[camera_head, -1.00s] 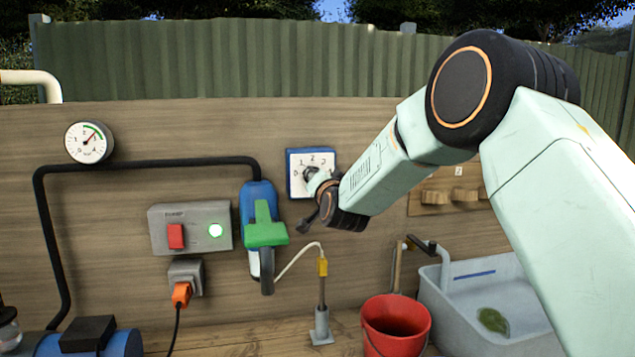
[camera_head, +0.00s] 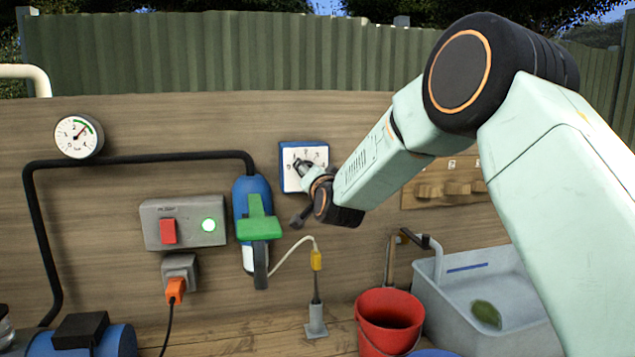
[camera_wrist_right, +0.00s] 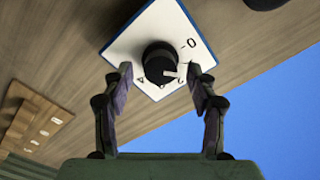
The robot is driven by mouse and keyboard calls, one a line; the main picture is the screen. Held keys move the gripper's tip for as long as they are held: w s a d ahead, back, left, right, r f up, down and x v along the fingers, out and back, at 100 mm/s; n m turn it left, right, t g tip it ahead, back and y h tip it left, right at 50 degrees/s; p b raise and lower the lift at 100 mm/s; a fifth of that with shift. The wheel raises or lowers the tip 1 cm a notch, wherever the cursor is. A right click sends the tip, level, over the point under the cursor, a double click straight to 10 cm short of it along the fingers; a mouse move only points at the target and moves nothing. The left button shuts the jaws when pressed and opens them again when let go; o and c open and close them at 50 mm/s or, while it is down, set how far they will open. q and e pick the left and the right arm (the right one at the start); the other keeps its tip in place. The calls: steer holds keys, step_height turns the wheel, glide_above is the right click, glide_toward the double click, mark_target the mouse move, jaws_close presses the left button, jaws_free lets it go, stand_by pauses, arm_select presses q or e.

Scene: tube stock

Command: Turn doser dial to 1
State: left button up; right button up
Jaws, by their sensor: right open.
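The doser dial is a white square plate with a blue edge (camera_head: 289,153) on the wooden wall, left of my right arm's end. In the right wrist view its round black knob (camera_wrist_right: 158,60) sits on the plate (camera_wrist_right: 135,42) with printed numbers; 0 and 4 are readable. My left gripper is not in view.
Left of the dial, a blue and green device (camera_head: 258,229) hangs on the wall, with a switch box (camera_head: 184,236) and a gauge (camera_head: 77,136) further left. Below are a red bucket (camera_head: 388,318) and a grey sink (camera_head: 435,297).

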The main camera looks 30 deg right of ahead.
steer(key=v, duration=1.1)
steer(key=shift+s, duration=0.15)
stand_by(0.3)
